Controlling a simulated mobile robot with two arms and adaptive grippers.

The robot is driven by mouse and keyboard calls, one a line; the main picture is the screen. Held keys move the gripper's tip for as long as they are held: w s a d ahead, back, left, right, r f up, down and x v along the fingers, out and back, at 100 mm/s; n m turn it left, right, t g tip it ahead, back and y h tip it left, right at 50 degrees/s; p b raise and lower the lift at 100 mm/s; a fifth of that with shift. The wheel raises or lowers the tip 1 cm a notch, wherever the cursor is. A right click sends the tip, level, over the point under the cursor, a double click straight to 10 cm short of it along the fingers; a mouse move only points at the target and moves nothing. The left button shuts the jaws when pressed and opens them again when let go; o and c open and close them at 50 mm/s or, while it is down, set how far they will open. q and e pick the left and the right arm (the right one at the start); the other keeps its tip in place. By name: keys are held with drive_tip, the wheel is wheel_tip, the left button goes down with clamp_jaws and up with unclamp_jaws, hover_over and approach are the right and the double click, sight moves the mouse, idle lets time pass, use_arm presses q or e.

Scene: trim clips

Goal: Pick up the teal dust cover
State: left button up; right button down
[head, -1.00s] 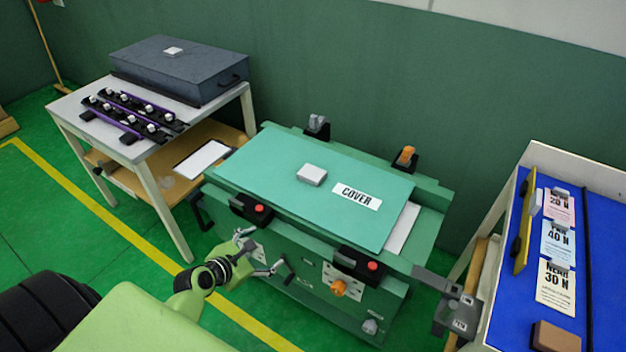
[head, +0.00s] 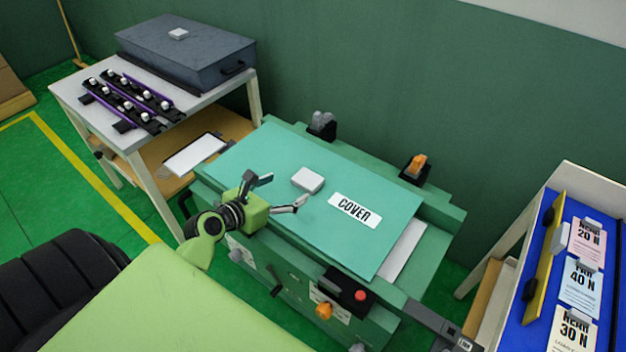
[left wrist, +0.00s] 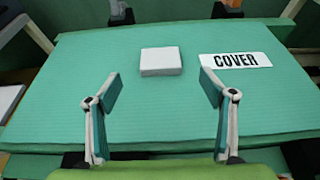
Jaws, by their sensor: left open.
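The teal dust cover (head: 267,160) is a flat sheet lying on top of the green bench fixture. It bears a white "COVER" label (head: 355,210) and a small white block (head: 307,180) like a grip. In the left wrist view the cover (left wrist: 90,65) fills the middle, with the white block (left wrist: 161,61) ahead of the fingertips. My left gripper (head: 284,193) is open and empty, over the cover's front edge and just short of the block. It also shows in the left wrist view (left wrist: 162,90), its two fingers spread wide. My right gripper is not in view.
A white table (head: 72,88) at left holds a dark grey case (head: 188,55) and purple-black clip strips (head: 128,102). A blue board (head: 558,270) with force cards stands at right. Orange and grey clips (head: 416,166) rise behind the cover. A red button (head: 361,295) sits at the front.

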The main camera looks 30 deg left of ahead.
sight(308, 178)
use_arm(q)
drive_tip(key=x, duration=0.5)
drive_tip(key=shift+w+f, duration=0.15)
drive_tip(key=shift+w, duration=0.1)
drive_tip(key=shift+w+d+f, duration=0.1)
drive_tip(key=shift+w+f, duration=0.15)
drive_tip(key=shift+w, duration=0.25)
drive_tip(key=b+x, duration=0.1)
drive_tip(key=x, duration=0.3)
drive_tip(key=shift+w+f, duration=0.2)
drive_tip(key=shift+f, duration=0.1)
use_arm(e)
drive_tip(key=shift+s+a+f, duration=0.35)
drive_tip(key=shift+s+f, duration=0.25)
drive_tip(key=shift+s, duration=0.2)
use_arm(q)
drive_tip(key=shift+c, duration=0.4)
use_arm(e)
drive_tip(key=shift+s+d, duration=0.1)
use_arm(q)
drive_tip(key=c, duration=1.3)
drive_tip(key=shift+r, duration=0.1)
drive_tip(key=shift+c, duration=0.4)
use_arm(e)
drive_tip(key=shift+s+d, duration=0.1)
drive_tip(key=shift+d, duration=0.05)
